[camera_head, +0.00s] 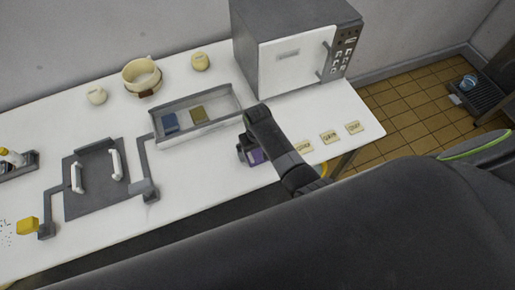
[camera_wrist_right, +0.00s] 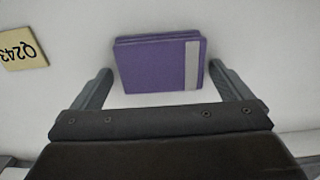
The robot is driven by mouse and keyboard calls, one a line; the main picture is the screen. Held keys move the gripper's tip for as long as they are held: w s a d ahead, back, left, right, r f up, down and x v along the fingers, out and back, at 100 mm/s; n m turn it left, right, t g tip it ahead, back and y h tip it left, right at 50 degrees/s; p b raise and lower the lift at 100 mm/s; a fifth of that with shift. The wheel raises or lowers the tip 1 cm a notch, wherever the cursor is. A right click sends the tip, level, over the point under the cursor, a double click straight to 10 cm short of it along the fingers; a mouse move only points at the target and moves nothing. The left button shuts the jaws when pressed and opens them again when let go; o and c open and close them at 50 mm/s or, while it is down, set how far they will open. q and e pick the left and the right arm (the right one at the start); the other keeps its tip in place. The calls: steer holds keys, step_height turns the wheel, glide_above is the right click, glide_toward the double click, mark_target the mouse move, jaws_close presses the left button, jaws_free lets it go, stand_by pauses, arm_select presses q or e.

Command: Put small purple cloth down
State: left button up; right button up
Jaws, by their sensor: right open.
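The small purple cloth (camera_wrist_right: 152,66) is a folded purple stack with a pale grey band near its right end in the right wrist view. It lies on the white table (camera_head: 205,165). My right gripper (camera_wrist_right: 160,88) is open, with one finger at each side of the cloth's near part and pale gaps showing beside it. In the head view the cloth (camera_head: 256,156) is partly hidden by my right gripper (camera_head: 250,152), near the table's front edge. My left gripper is not in view.
A grey tray (camera_head: 238,108) with blue and olive folded cloths stands behind. A microwave (camera_head: 290,68) stands at the back right. Small labels (camera_head: 330,136) lie to the right. A dark board with white handles (camera_head: 90,195) lies left.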

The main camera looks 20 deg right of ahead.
mark_target(259, 151)
step_height(259, 151, up, 12)
steer(key=shift+r, duration=0.15)
stand_by(0.5)
stand_by(0.4)
steer(key=s+d+f+m+t, duration=0.1)
steer(key=s+d+f+t, duration=0.1)
steer(key=s+d, duration=0.95)
steer(key=s+d+r+t+h, duration=0.2)
steer(key=s+r, duration=0.4)
steer(key=s, duration=0.7)
step_height(259, 151, down, 30)
steer(key=d+r+g+b, duration=0.1)
steer(key=d+g+b, duration=0.1)
steer(key=b, duration=0.4)
steer(key=s+f+b, duration=0.2)
steer(key=s+f, duration=0.5)
steer(key=f, duration=0.3)
steer(key=s+a+f+y+b, duration=0.1)
steer(key=s+f+b, duration=0.1)
steer(key=s+f, duration=0.6)
step_height(259, 151, down, 3)
steer(key=shift+s+a+f+g, duration=0.15)
steer(key=shift+a+g, duration=0.05)
steer(key=shift+g, duration=0.2)
